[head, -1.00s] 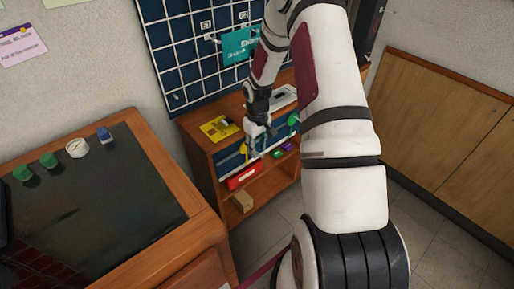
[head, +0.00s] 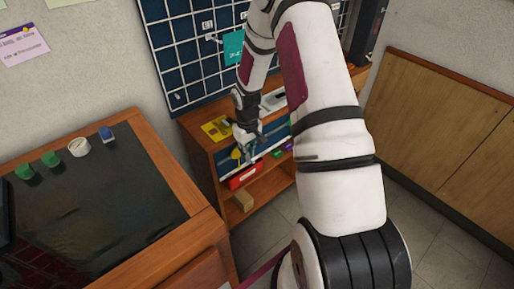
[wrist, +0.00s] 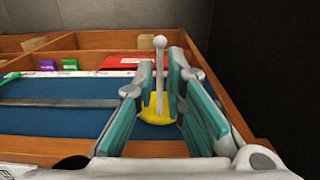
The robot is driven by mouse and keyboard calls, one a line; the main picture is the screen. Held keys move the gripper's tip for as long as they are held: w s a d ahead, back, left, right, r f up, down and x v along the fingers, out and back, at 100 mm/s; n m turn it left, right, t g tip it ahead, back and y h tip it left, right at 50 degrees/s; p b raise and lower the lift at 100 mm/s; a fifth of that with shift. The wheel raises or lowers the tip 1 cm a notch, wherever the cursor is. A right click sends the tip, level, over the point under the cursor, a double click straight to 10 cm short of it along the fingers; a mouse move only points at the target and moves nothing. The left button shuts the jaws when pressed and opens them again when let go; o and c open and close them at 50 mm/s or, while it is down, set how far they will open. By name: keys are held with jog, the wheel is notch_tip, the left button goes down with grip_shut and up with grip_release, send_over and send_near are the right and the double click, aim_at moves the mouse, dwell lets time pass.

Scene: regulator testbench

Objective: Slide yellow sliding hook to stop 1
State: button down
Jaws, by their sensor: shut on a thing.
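The yellow sliding hook (wrist: 152,115) has a round yellow base and a pale upright post with a ball top. It is at the blue panel's right end in the wrist view, between the two teal-padded fingers of my gripper (wrist: 161,84). My gripper is shut on it; the exact contact is hard to see. In the head view the hook (head: 236,154) shows as a small yellow patch at the front of the wooden shelf unit, just left of my gripper (head: 249,150). A grey rail (wrist: 60,103) runs along the blue panel (wrist: 60,122). I cannot read a stop 1 mark.
A red box (head: 244,175) and a wooden block (head: 243,200) sit on lower shelves. A yellow card (head: 216,129) lies on top. Green (wrist: 20,75) and purple (wrist: 41,65) items stand beyond the panel. A dark-topped desk (head: 110,190) is at the left.

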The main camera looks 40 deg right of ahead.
jog(key=a, duration=0.4)
jog(key=shift+a, duration=0.25)
jog(key=c, duration=1.6)
grip_release()
jog(key=shift+a, duration=0.1)
jog(key=shift+c, duration=0.2)
jog(key=shift+s, duration=0.1)
notch_tip(320, 180, up, 12)
